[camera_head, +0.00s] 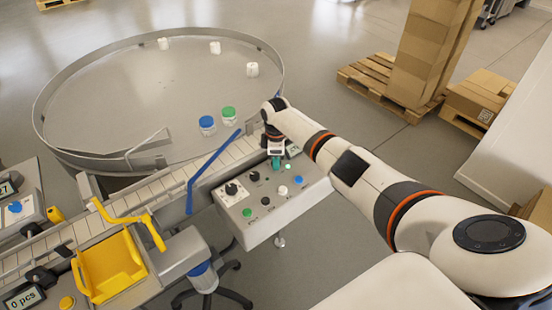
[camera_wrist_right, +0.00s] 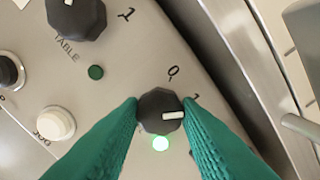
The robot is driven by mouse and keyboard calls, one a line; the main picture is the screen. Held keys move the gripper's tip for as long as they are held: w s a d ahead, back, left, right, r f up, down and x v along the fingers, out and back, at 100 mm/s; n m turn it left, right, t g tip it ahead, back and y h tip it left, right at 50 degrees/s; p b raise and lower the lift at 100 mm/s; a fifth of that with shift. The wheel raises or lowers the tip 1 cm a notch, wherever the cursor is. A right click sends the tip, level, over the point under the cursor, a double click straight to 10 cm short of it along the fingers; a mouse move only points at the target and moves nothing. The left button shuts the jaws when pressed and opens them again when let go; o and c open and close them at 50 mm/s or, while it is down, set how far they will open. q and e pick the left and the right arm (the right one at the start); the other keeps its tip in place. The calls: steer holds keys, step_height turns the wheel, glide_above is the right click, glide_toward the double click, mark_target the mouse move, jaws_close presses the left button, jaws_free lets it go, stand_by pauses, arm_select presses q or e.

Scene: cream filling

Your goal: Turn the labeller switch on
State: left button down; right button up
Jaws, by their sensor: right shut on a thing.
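A grey control box (camera_head: 262,225) stands beside the conveyor, with several knobs and buttons on its sloped top. My right gripper (camera_head: 276,163) is over the far right part of this box. In the right wrist view, its two green fingers (camera_wrist_right: 160,112) are shut on a black rotary switch (camera_wrist_right: 153,103). The switch's white pointer points right, toward the printed "1" rather than the "0". A small green lamp (camera_wrist_right: 161,144) beside it is lit. No name label for this switch is readable. My left gripper is not in view.
Another black knob marked TABLE (camera_wrist_right: 80,15), a dark green lamp (camera_wrist_right: 96,72) and a white button (camera_wrist_right: 55,123) lie close by. A round table (camera_head: 110,95) with jars and a conveyor (camera_head: 130,200) stand to the left. A blue guide rail (camera_head: 205,168) rises beside the box.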

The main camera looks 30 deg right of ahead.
steer(key=shift+r, duration=0.1)
steer(key=o, duration=1)
steer(key=shift+c, duration=0.2)
step_height(320, 180, up, 12)
steer(key=b, duration=0.2)
steer(key=shift+s, duration=0.1)
